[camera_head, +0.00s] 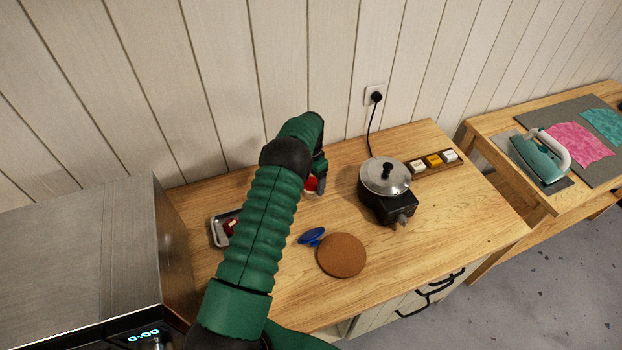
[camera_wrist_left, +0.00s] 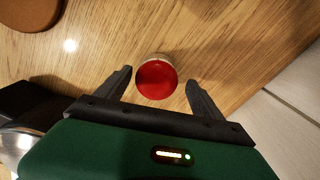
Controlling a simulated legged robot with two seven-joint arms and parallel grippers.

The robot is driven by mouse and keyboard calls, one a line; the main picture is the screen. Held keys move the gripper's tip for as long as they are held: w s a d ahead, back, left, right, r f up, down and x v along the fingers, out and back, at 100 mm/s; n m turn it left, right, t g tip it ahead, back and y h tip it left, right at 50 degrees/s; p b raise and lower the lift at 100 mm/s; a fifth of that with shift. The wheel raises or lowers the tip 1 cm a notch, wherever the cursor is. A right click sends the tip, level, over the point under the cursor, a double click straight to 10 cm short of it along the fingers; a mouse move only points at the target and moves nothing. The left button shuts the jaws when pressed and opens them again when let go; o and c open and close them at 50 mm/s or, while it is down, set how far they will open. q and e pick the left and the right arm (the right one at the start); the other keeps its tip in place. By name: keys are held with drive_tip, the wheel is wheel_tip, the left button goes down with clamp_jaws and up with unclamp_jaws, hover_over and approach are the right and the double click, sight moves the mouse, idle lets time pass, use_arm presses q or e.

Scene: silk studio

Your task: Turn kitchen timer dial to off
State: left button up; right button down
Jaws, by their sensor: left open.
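The kitchen timer appears to be the small round thing with a red top (camera_head: 311,185) on the wooden counter, partly hidden behind my left arm in the head view. In the left wrist view the red top (camera_wrist_left: 156,82) shows whole, with a pale rim around it. No dial marks can be made out. My left gripper (camera_head: 320,178) is at the timer. In the left wrist view its open fingers (camera_wrist_left: 158,84) stand on either side of the red top, with a gap on both sides. My right gripper is not in view.
A dark pot with a metal lid (camera_head: 385,178) stands to the right, its cord running to a wall socket (camera_head: 374,95). A brown round mat (camera_head: 341,255), a blue object (camera_head: 312,236) and a small tray (camera_head: 216,231) lie nearer. A metal appliance (camera_head: 80,255) stands left. The wooden wall is behind.

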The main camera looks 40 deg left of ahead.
use_arm(q)
drive_tip(key=shift+d, duration=0.15)
drive_tip(key=shift+d+r, duration=0.1)
drive_tip(key=shift+d, duration=0.1)
drive_tip(key=c, duration=0.7)
drive_tip(key=shift+a, duration=0.1)
drive_tip(key=c, duration=0.7)
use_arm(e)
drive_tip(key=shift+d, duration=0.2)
use_arm(q)
drive_tip(key=shift+n+b, duration=0.5)
drive_tip(key=shift+n, duration=0.1)
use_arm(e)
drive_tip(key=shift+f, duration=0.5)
